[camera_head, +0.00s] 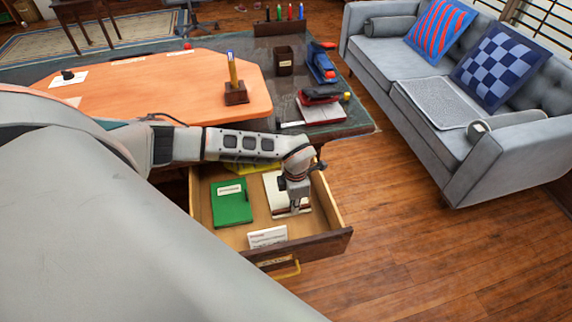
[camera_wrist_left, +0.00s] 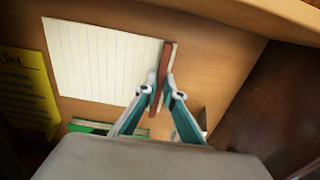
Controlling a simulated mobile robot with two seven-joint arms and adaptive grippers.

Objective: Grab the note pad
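The note pad (camera_head: 273,188) is white and lies in the open drawer, right of the green booklet. In the left wrist view its lined page (camera_wrist_left: 100,62) shows, with a brown binding strip along one edge. My left gripper (camera_head: 294,208) reaches down into the drawer at the pad's right part. In the wrist view the left gripper's teal fingers (camera_wrist_left: 165,88) come together on either side of the brown strip and appear to pinch it. I cannot tell whether the pad is raised off the drawer floor. My right gripper is not in view.
The drawer (camera_head: 336,243) also holds a green booklet (camera_head: 232,203), a yellow pad (camera_wrist_left: 25,92) and a white card (camera_head: 267,237). Its walls stand close around my gripper. The desk above carries a pen holder (camera_head: 236,93) and staplers. Open floor lies right.

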